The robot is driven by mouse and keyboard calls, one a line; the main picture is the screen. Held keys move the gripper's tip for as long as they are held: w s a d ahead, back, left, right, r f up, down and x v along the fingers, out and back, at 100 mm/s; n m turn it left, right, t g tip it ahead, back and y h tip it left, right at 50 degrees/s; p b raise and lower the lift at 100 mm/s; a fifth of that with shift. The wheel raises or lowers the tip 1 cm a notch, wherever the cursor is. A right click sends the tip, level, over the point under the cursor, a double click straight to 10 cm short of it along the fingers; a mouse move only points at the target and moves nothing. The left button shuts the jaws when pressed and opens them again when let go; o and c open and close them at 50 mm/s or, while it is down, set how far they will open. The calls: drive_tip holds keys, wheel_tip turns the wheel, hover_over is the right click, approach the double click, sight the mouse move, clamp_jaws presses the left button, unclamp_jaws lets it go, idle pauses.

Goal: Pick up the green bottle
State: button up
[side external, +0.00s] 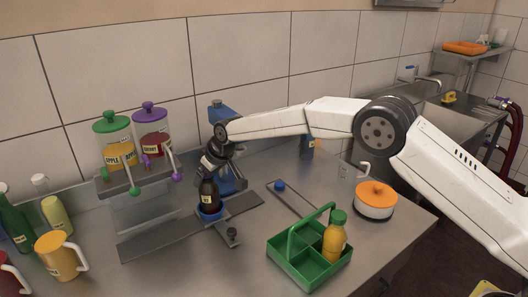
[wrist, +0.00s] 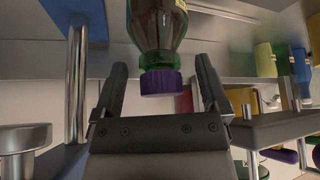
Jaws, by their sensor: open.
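The green bottle (side external: 15,224) stands upright at the far left of the counter, partly cut off by the picture edge. My gripper (side external: 212,170) is open, over a dark bottle (side external: 208,196) seated in a blue ring holder (side external: 210,214). In the wrist view, this bottle's purple cap (wrist: 161,83) lies between the two spread fingers (wrist: 161,75), with a gap on each side. The bottle's body looks greenish-brown there. My gripper is far to the right of the green bottle at the left.
A blue press stand (side external: 222,112) rises close behind my gripper. Two dispensers with green (side external: 111,122) and purple (side external: 149,109) lids stand on a grey rack (side external: 125,185). A yellow jug (side external: 60,256), green caddy (side external: 283,262) with an orange bottle (side external: 334,240), and orange-lidded pot (side external: 376,200) surround the work.

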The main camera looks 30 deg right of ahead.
drive_tip(key=shift+w+a+f, duration=0.1)
drive_tip(key=shift+w+f, duration=0.1)
drive_tip(key=shift+f, duration=0.25)
drive_tip(key=c, duration=1.3)
drive_tip(key=shift+s+f, duration=0.1)
drive_tip(key=shift+f, duration=0.15)
idle(0.3)
